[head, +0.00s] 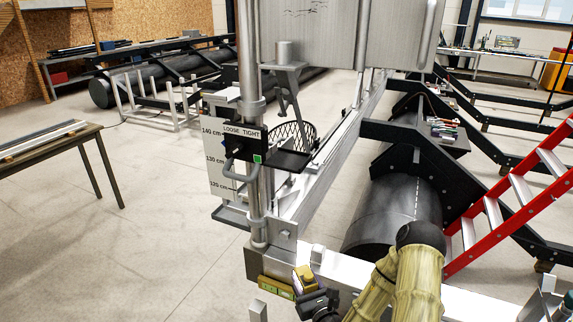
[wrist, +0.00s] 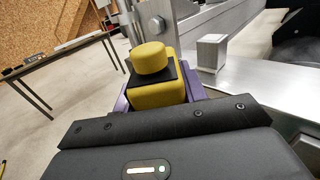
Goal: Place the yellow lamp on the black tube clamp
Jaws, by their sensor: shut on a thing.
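The yellow lamp (head: 307,281) is a small yellow block with a round yellow cap on a black top plate. It is between the purple fingers of my gripper (head: 304,284), low in the head view by the frame's corner. In the wrist view the lamp (wrist: 152,88) stands upright between the fingers, its lower part hidden by my gripper body. The black tube clamp (head: 285,158) is around the upright metal tube, above and left of my gripper. It has a "LOOSE TIGHT" label, a grey lever, a green square and a flat black plate to the right. Nothing is seen on that plate.
A height scale board (head: 217,158) is left of the tube (head: 257,208). A wire basket (head: 294,135) hangs behind the clamp. A yellow-green item (head: 276,288) sits beside my gripper. A metal beam, a black float (head: 395,215) and a red ladder (head: 515,188) are right.

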